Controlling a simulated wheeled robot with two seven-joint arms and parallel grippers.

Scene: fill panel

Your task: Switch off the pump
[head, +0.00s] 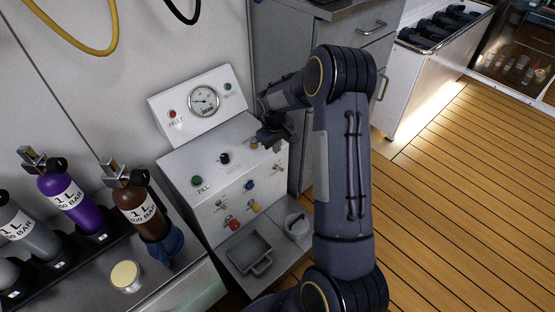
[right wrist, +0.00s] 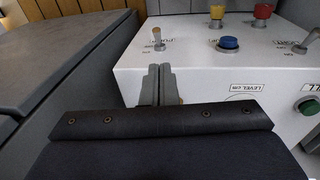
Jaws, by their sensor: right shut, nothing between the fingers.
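The fill panel (head: 232,170) is a white box with buttons and toggles. A small metal toggle with a pale tip (right wrist: 158,38) stands on its face, beside a label that seems to begin with "PU". It probably also shows as the toggle at the panel's right side in the head view (head: 279,168). My right gripper (head: 274,137) is over the panel's upper right corner. Its fingers show together and empty in the right wrist view (right wrist: 158,78), a little short of the toggle and apart from it. My left gripper is not in view.
Near the toggle are a blue button (right wrist: 228,43), a yellow knob (right wrist: 217,12) and a red knob (right wrist: 263,10). A green FILL button (head: 197,180) is at left. A gauge box (head: 204,101) stands behind. Bottles, including a purple one (head: 75,205), stand left; grey drawers are right.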

